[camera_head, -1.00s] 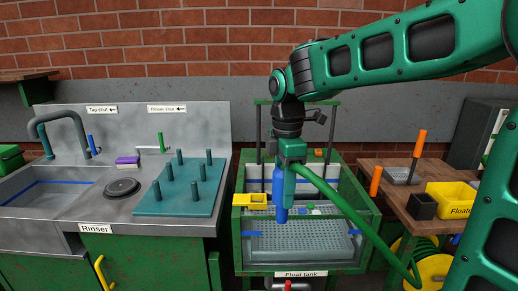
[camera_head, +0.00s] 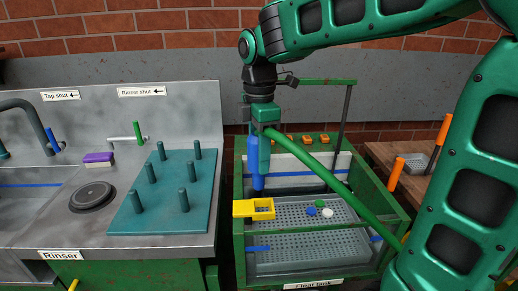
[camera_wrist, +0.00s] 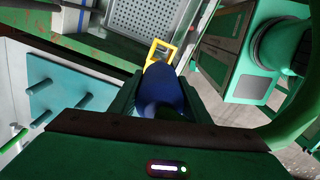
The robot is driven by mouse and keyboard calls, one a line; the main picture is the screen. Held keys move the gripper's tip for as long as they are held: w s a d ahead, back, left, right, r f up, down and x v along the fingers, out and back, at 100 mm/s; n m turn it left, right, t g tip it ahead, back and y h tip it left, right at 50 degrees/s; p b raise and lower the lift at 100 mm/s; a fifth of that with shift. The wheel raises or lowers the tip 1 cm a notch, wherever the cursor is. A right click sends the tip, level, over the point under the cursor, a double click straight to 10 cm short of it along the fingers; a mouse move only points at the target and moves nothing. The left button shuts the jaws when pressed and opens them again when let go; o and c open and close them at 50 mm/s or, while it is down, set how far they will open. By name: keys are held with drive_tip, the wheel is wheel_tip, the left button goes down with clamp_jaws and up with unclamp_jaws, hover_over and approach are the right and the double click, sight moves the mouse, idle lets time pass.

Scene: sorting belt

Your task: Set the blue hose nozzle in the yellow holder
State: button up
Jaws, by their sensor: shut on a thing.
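The blue hose nozzle (camera_head: 257,182) hangs upright below my gripper (camera_head: 260,150), which is shut on it. The green hose (camera_head: 320,172) runs from it down to the right. The yellow holder (camera_head: 243,208) sits on the left rim of the float tank; its square opening is close below the nozzle tip in the head view. The nozzle appears apart from the holder. In the wrist view the nozzle (camera_wrist: 161,88) fills the space between the fingers, and the yellow holder (camera_wrist: 160,52) shows just beyond its end, partly hidden by it.
The float tank (camera_head: 330,270) has a perforated tray inside with blue, green and white round pieces. A teal peg board (camera_head: 150,215) lies on the rinser counter at left. A wooden table (camera_head: 385,152) with orange-handled tools stands at right.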

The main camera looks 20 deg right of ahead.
sight(263, 182)
drive_tip(key=shift+d+f, duration=0.25)
drive_tip(key=shift+f, duration=0.3)
drive_tip(key=shift+d+f, duration=0.2)
drive_tip(key=shift+f, duration=0.35)
drive_tip(key=shift+d+f, duration=0.15)
drive_tip(key=shift+f, duration=1.1)
drive_tip(key=shift+s, duration=0.1)
drive_tip(key=shift+f, duration=0.15)
drive_tip(key=shift+f, duration=1.6)
drive_tip(key=shift+f, duration=0.2)
drive_tip(key=shift+f, duration=1.15)
drive_tip(key=shift+f, duration=0.15)
drive_tip(key=shift+f, duration=0.6)
